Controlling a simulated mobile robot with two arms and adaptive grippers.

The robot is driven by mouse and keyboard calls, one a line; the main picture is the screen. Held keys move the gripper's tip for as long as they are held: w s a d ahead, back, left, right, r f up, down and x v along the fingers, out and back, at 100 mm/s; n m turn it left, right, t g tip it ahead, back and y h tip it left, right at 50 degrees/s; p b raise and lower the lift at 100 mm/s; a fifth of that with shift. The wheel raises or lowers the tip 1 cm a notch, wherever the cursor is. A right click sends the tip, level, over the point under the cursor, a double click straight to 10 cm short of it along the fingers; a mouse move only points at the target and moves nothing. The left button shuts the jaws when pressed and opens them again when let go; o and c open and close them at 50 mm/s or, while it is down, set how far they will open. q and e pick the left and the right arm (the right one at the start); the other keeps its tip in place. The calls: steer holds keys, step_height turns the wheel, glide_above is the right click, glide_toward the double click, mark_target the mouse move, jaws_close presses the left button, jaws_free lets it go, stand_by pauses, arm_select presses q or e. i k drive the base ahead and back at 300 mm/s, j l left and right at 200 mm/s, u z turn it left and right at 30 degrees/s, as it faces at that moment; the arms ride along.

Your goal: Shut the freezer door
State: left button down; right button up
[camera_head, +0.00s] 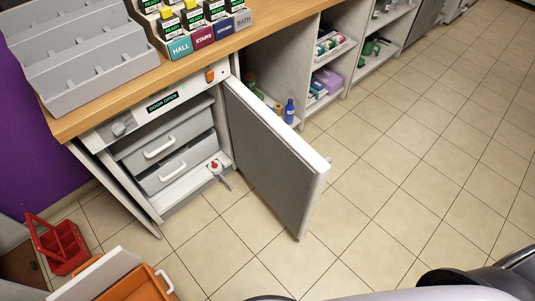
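The freezer (190,185) is built in under a wooden counter, and its display (163,102) reads "DOOR OPEN". Its grey-faced door (268,150) stands wide open, hinged on the right side of the opening and swung out over the floor. Two grey drawers with white handles, an upper one (165,132) and a lower one (180,165), show inside. I cannot tell whether the upper drawer is fully in. A small red-and-white item (215,166) lies at the bottom right of the opening, close to the door. Neither gripper shows.
A red carrier (62,245) and an orange bin (135,283) stand on the floor at lower left. Open shelves with a blue bottle (289,111) lie behind the door. Grey stepped racks (85,60) sit on the counter (230,45). The tiled floor (400,190) right of the door is clear.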

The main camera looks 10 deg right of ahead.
mark_target(290, 175)
steer(key=l+u, duration=0.25)
steer(key=u, duration=0.15)
steer(key=i+l+u, duration=0.1)
steer(key=l+u, duration=0.45)
steer(key=u, duration=0.2)
steer(key=l+u, duration=0.1)
steer(key=l, duration=0.4)
steer(key=k+l, duration=0.15)
steer(key=l, duration=0.35)
steer(key=l+u, duration=0.15)
steer(key=l, duration=0.35)
steer(key=k+l, duration=0.15)
steer(key=l, duration=0.3)
steer(key=k+l+u, duration=0.15)
steer(key=l, duration=0.35)
